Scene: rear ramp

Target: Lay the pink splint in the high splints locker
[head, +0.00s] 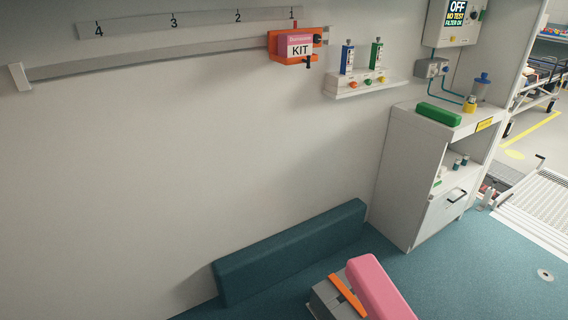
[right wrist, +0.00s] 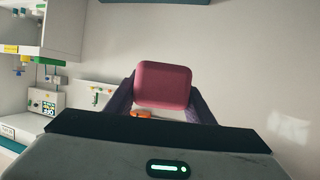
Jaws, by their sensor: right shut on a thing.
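The pink splint (head: 378,287) is a rounded pink block at the bottom of the head view, above the blue floor. My right gripper (head: 345,294), grey with an orange strip, is shut on it. In the right wrist view, the splint's pink end (right wrist: 164,85) sits between the two dark fingers, clear of the wall. My left gripper is not in view. I cannot make out the high splints locker in either view.
A teal bench cushion (head: 290,250) lies along the wall. A white cabinet (head: 408,165) stands at right with a green block (head: 438,114) on top. An orange kit holder (head: 283,60) and a small shelf (head: 360,87) project from the wall. The wall's middle is bare.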

